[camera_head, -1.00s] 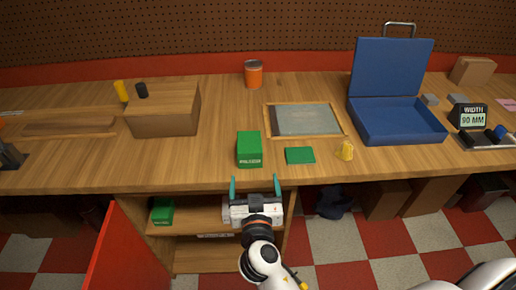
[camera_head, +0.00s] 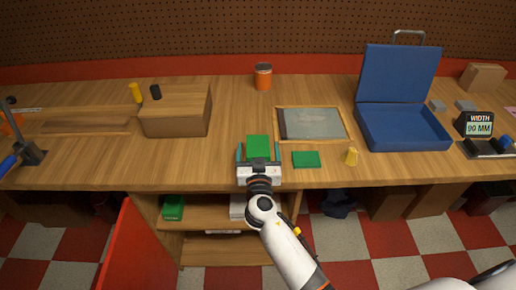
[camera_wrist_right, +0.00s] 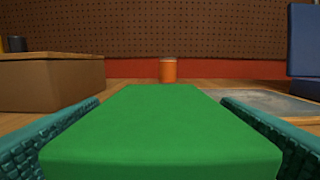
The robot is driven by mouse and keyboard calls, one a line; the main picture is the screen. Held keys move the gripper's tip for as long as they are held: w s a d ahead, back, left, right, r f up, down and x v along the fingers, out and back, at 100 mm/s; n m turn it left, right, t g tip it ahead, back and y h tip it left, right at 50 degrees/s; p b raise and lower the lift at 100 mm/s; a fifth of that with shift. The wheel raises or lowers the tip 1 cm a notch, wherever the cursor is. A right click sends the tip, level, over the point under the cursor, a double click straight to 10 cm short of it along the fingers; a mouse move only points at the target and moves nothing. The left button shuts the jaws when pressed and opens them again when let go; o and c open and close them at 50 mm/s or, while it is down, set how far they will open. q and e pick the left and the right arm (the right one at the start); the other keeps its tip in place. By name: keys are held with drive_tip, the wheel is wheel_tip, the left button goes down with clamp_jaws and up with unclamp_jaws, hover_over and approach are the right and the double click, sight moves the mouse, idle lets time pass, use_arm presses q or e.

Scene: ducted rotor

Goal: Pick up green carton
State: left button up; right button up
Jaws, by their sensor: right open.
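The green carton (camera_head: 258,142) stands on the wooden bench near its front edge. In the right wrist view the carton's green top (camera_wrist_right: 160,125) fills the lower middle. My right gripper (camera_head: 258,155) is open, with one teal finger on each side of the carton. The wrist view shows a gap between the carton and each finger at the visible parts; the fingertips' contact is not clear. The carton's front face is mostly hidden behind the gripper in the head view. My left gripper is not in view.
A flat green piece (camera_head: 306,159) and a yellow piece (camera_head: 351,156) lie right of the carton. A framed grey panel (camera_head: 312,123), an orange can (camera_head: 263,77) and an open blue case (camera_head: 402,128) are behind. A brown box (camera_head: 175,111) stands left. Another green box (camera_head: 173,207) is on the shelf below.

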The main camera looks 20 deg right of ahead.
drive_tip(key=shift+w+d, duration=0.2)
drive_tip(key=shift+w, duration=0.3)
drive_tip(key=c, duration=1.2)
